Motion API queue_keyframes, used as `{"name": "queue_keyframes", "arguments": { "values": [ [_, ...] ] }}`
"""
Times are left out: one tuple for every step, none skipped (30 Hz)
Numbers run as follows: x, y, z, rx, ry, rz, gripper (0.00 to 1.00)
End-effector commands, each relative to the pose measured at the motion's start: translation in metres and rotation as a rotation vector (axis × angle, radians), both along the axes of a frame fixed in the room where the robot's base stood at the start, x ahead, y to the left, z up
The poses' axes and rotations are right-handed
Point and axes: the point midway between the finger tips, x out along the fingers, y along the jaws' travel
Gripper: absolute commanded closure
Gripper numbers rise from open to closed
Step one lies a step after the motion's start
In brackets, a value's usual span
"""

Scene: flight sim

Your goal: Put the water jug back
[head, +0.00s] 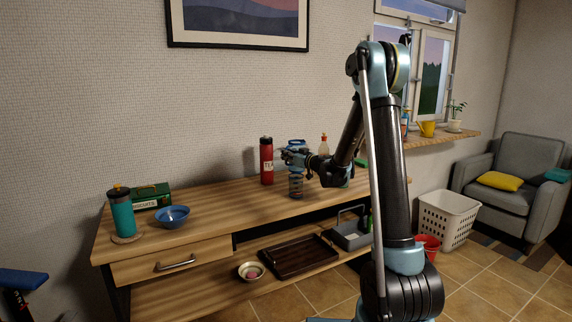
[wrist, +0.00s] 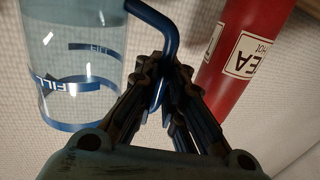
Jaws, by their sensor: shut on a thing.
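The water jug (head: 296,184) is clear with blue bands and a blue top, upright over the right half of the wooden sideboard. I cannot tell whether its base touches the top. In the wrist view the jug (wrist: 82,65) fills the left side, with "FILL" marks and a blue handle (wrist: 155,22) reaching to the right. My gripper (head: 290,157) is at the jug's upper part and partly covers it. In the wrist view my gripper (wrist: 165,85) is shut on the blue handle, its fingers on both sides of it.
A red tea flask (head: 266,163) stands close left of the jug. Bottles stand just right, partly behind my arm. A teal flask (head: 122,215), blue bowl (head: 172,217) and green biscuit tin (head: 152,195) are at the left end. The sideboard's middle (head: 225,205) is clear. A dark tray (head: 298,257) lies below.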

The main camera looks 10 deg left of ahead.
Motion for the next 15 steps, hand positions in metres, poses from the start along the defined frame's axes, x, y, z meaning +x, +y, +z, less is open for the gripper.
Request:
{"name": "queue_keyframes", "arguments": {
  "values": [
    [0.000, 0.000, -0.007, 0.000, 0.000, 0.000, 1.00],
    [0.001, 0.000, -0.010, 0.000, 0.000, 0.000, 1.00],
    [0.000, 0.000, -0.015, 0.000, 0.000, 0.000, 1.00],
    [0.000, 0.000, -0.019, 0.000, 0.000, 0.000, 1.00],
    [0.001, 0.000, -0.023, 0.000, 0.000, 0.000, 1.00],
    [0.000, 0.000, -0.027, 0.000, 0.000, 0.000, 1.00],
    [0.000, 0.000, -0.029, 0.000, 0.000, 0.000, 1.00],
    [0.000, 0.000, -0.030, 0.000, 0.000, 0.000, 1.00],
    [0.000, 0.000, -0.031, 0.000, 0.000, 0.000, 1.00],
    [0.000, 0.000, -0.031, 0.000, 0.000, 0.000, 1.00],
    [0.000, 0.000, -0.031, 0.000, 0.000, 0.000, 1.00],
    [0.000, 0.000, -0.031, 0.000, 0.000, 0.000, 1.00],
    [0.000, 0.000, -0.031, 0.000, 0.000, 0.000, 1.00],
    [0.000, 0.000, -0.031, 0.000, 0.000, 0.000, 1.00],
    [0.000, 0.000, -0.031, 0.000, 0.000, 0.000, 1.00]
  ]
}}
